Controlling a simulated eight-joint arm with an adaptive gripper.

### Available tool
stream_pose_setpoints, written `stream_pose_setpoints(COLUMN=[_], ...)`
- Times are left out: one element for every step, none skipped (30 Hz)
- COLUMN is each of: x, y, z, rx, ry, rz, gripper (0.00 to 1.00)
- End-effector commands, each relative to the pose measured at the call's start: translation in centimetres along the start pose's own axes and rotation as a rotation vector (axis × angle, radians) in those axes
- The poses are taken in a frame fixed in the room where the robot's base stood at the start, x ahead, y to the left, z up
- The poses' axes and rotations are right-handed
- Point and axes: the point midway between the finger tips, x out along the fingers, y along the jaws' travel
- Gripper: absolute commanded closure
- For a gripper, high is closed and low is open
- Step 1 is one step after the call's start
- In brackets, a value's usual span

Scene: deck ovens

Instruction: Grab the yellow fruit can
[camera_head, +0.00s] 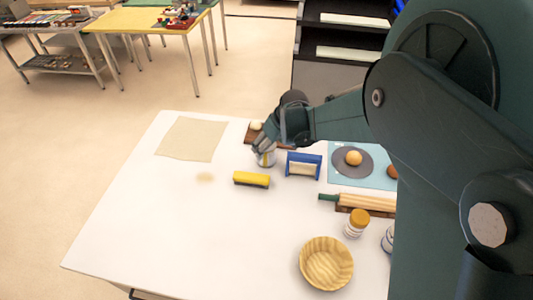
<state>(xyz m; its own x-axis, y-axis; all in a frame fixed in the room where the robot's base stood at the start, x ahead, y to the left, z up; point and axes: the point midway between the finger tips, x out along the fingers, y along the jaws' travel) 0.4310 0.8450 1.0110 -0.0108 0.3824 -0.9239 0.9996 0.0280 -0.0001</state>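A small can (267,160) with a pale label stands on the white table. It is partly hidden under my gripper, and its label is too small to read. My gripper (263,146) points down at the top of this can, at or just above it. I cannot tell whether the fingers touch it or how far apart they are. A yellow block-shaped item (252,180) lies on the table just in front of the can. A jar with an orange-yellow lid (357,222) stands farther right.
A blue-framed item (303,165) stands just right of the can. A rolling pin (360,204), a wooden bowl (327,263) and a blue mat (345,180) with a dough ball lie to the right. A beige sheet (191,139) lies at the back left. The table's front left is clear.

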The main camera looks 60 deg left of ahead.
Motion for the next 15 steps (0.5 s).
stream_pose_setpoints(x=[0.4, 0.7, 0.9, 1.1, 1.2, 1.4, 1.5, 1.6, 1.6, 1.6, 1.6, 1.6, 1.6, 1.6, 1.6], y=[0.0, 0.0, 0.0, 0.0, 0.0, 0.0, 0.0, 0.0, 0.0, 0.0, 0.0, 0.0, 0.0, 0.0, 0.0], z=[0.0, 0.0, 0.0, 0.0, 0.0, 0.0, 0.0, 0.0, 0.0, 0.0, 0.0, 0.0, 0.0, 0.0, 0.0], rx=[0.0, 0.0, 0.0, 0.0, 0.0, 0.0, 0.0, 0.0, 0.0, 0.0, 0.0, 0.0, 0.0, 0.0, 0.0], ry=[0.0, 0.0, 0.0, 0.0, 0.0, 0.0, 0.0, 0.0, 0.0, 0.0, 0.0, 0.0, 0.0, 0.0, 0.0], rz=[0.0, 0.0, 0.0, 0.0, 0.0, 0.0, 0.0, 0.0, 0.0, 0.0, 0.0, 0.0, 0.0, 0.0, 0.0], gripper=[0.32, 0.32, 0.32, 0.32, 0.32, 0.32, 0.32, 0.32, 0.32, 0.32, 0.32, 0.32, 0.32, 0.32, 0.32])
